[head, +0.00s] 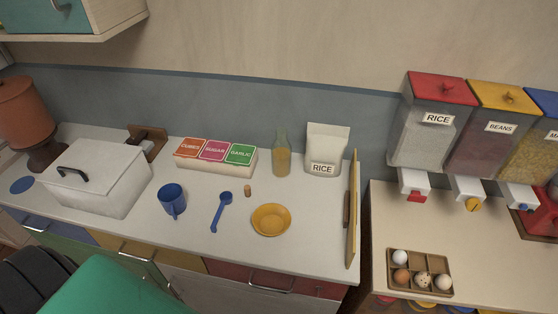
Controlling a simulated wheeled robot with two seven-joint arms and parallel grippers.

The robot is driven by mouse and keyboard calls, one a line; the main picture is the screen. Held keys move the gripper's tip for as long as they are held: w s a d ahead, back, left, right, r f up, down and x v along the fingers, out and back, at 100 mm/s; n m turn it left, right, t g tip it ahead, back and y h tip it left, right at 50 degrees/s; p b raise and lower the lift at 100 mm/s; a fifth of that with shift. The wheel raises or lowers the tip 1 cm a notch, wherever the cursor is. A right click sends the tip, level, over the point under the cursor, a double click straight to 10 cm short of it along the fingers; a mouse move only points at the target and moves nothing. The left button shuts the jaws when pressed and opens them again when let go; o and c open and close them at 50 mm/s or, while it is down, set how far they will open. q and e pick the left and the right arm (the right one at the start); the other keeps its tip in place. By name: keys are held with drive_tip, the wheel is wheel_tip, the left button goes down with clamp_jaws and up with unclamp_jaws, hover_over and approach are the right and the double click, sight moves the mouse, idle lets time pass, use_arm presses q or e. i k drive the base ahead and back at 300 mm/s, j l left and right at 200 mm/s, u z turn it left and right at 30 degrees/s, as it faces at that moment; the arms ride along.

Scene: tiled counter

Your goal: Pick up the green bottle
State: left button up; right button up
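A green glass bottle (282,154) stands upright near the back of the white counter. It holds something yellowish in its lower part. It stands between a set of labelled boxes on its left and a rice bag on its right, apart from the bag. A small cork-like piece (248,190) is on the counter in front of the bottle, to the left. Neither of my grippers shows in the head view.
A yellow bowl (271,220), a blue spoon (222,211) and a blue mug (173,200) lie in front. The rice bag (325,147), spice boxes (214,155) and white lidded box (97,175) flank the back. A yellow board (353,213) stands at the counter's right edge.

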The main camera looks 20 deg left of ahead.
sight(281, 149)
drive_tip(key=l+u, duration=0.8)
